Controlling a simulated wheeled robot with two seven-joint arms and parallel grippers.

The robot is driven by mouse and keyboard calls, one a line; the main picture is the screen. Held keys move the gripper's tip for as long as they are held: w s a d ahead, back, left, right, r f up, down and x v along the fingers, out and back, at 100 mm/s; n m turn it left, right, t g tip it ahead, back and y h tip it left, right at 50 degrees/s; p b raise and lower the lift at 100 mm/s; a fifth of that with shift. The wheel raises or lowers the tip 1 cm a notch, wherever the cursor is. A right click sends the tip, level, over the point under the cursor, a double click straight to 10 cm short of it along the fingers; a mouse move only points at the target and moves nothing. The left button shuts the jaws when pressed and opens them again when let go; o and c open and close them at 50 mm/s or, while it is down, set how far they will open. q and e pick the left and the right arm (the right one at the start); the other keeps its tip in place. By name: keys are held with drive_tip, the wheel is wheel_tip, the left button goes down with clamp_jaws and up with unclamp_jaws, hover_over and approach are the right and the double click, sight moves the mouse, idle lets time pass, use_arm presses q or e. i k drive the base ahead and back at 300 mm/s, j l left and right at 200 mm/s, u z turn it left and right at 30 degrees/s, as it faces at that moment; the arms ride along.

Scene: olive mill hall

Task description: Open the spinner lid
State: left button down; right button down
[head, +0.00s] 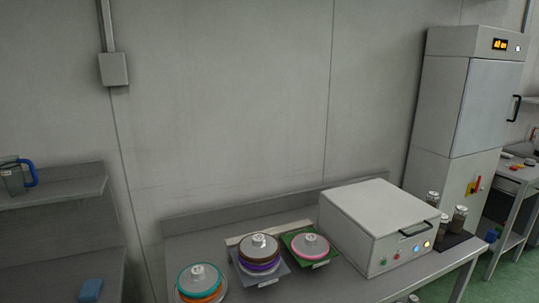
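The spinner looks to be the grey-white box (395,251) on the right part of the steel table. Its flat lid (378,207) lies down level on top, shut as far as I can see. The front panel carries a dark handle or slot (412,231) and small red, green, yellow and blue lights or buttons near the lower right. The inside of the box is hidden. Neither of my grippers shows in the head view.
Rotors with coloured rings stand left of the box: teal-orange (199,281), brown-purple (259,252) and pink (310,246). Several lidded jars (459,218) stand close on its right. A tall cabinet (465,100) rises behind right. A shelf (60,190) holds a blue-handled jug (15,178).

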sight(379, 207)
drive_tip(key=i+l+z, duration=0.25)
drive_tip(key=i+l, duration=0.25)
drive_tip(key=i+l+z, duration=0.25)
drive_tip(key=i+l, duration=0.35)
drive_tip(key=i+l+z, duration=0.25)
drive_tip(key=i+l, duration=0.2)
drive_tip(key=i, duration=0.15)
